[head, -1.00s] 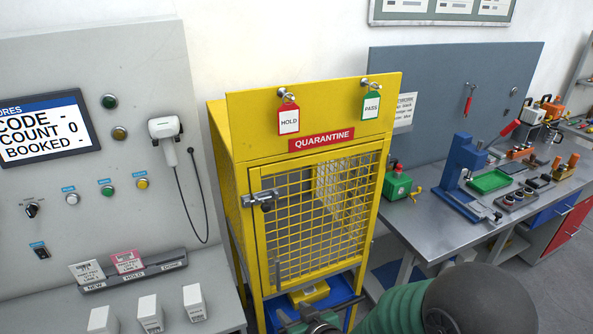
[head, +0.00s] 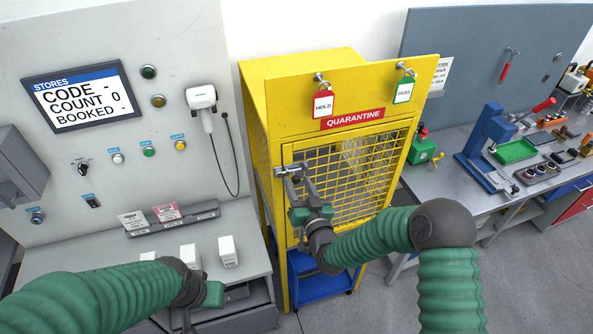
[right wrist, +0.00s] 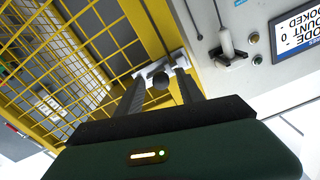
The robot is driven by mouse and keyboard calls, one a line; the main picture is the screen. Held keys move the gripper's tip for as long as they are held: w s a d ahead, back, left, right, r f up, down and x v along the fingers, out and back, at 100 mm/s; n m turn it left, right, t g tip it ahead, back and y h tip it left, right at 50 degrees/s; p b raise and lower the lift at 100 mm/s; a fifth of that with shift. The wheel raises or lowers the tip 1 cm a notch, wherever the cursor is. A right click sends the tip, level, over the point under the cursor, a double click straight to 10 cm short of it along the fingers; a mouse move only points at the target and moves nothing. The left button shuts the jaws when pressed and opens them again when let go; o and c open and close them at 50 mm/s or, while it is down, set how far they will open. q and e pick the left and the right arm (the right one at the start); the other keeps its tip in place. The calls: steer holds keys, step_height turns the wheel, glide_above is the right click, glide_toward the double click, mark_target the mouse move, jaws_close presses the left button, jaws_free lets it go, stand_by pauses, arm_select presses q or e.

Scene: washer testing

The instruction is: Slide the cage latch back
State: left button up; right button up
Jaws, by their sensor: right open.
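The cage latch (head: 285,171) is a silver bolt on the left edge of the yellow quarantine cage's mesh door (head: 345,180). In the right wrist view the latch (right wrist: 152,70) shows with a round dark knob (right wrist: 160,81). My right gripper (head: 298,177) is open at the latch. In the right wrist view its fingers (right wrist: 161,88) stand on either side of the knob; whether they touch it I cannot tell. My left gripper (head: 190,315) is low over the counter at the left, and its fingers are too unclear to read.
HOLD (head: 324,104) and PASS (head: 404,90) tags hang above the door. At the left, a panel with a screen (head: 80,97) and scanner (head: 202,98) stands over a counter with white boxes (head: 228,252). A workbench is at right.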

steer(key=shift+w+a+r+p, duration=0.15)
steer(key=shift+w+a, duration=0.2)
steer(key=shift+w, duration=0.25)
steer(key=shift+w+a+p, duration=0.15)
steer(key=shift+w+a, duration=0.2)
steer(key=shift+w, duration=0.2)
steer(key=shift+d, duration=0.55)
steer(key=c, duration=0.3)
steer(key=shift+w, duration=0.1)
steer(key=c, duration=0.5)
steer(key=shift+a, duration=0.1)
jaws_close()
steer(key=shift+a, duration=0.25)
steer(key=shift+d, duration=0.15)
